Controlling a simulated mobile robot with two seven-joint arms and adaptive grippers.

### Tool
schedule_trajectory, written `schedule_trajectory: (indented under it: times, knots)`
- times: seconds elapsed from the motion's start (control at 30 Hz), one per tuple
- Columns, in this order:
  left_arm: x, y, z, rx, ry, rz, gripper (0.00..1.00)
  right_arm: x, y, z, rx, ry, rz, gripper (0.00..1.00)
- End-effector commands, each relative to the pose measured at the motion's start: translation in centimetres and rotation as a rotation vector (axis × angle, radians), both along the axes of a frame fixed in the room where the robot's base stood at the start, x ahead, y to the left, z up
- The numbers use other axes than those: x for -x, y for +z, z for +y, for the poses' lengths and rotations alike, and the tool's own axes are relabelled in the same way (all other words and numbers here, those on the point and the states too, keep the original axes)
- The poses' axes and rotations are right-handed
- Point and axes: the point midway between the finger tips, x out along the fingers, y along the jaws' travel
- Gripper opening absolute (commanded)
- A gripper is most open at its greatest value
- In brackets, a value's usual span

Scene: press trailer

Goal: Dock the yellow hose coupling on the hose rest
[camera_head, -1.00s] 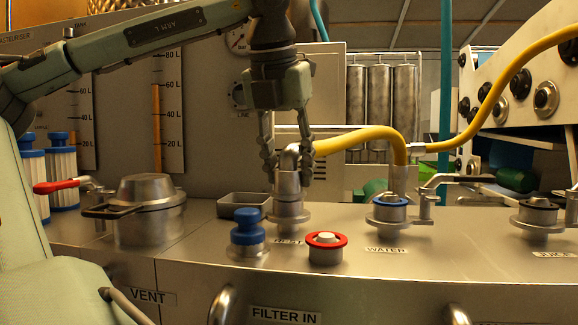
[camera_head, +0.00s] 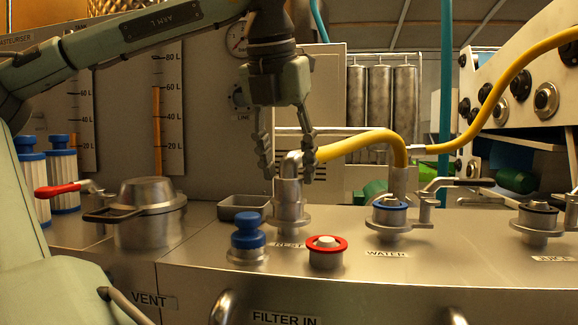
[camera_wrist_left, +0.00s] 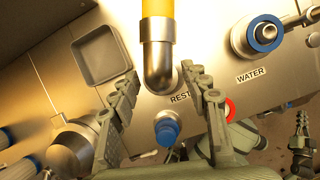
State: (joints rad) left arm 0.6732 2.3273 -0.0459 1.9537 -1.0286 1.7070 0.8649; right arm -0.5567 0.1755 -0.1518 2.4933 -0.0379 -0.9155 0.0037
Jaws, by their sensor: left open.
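The yellow hose coupling is a metal elbow and sleeve on the yellow hose (camera_head: 355,142). The coupling (camera_head: 290,190) stands upright on the hose rest (camera_head: 289,219), behind the REST label. My left gripper (camera_head: 288,176) is open above it, pointing down, with a finger on either side of the elbow. In the left wrist view the elbow (camera_wrist_left: 159,72) shows between the spread fingers (camera_wrist_left: 155,84), with gaps on both sides. The seat between coupling and rest is hard to see closely. At the lower right of that view is what looks like my right gripper (camera_wrist_left: 301,142); its jaw state is unclear.
A blue-capped plug (camera_head: 247,240) and a red-ringed port (camera_head: 327,250) stand in front of the rest. The blue-ringed WATER port (camera_head: 389,213) is to the right. A lidded pot-like hatch (camera_head: 148,215) and a small tray (camera_head: 243,205) are to the left.

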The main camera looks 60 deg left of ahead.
Motion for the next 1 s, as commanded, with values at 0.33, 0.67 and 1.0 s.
schedule_trajectory:
  times: [0.33,0.67,1.0]
  knots:
    - [0.8,2.9,-0.8,-0.001,0.000,-0.002,0.46,0.0,2.1,0.0,0.000,0.000,0.000,0.00]
    - [1.6,5.4,-1.5,-0.001,0.000,-0.002,0.46,0.0,3.7,0.0,0.000,0.000,0.000,0.00]
    - [2.3,7.9,-2.2,0.001,0.000,-0.002,0.46,0.0,5.5,0.0,0.000,0.000,0.000,0.00]
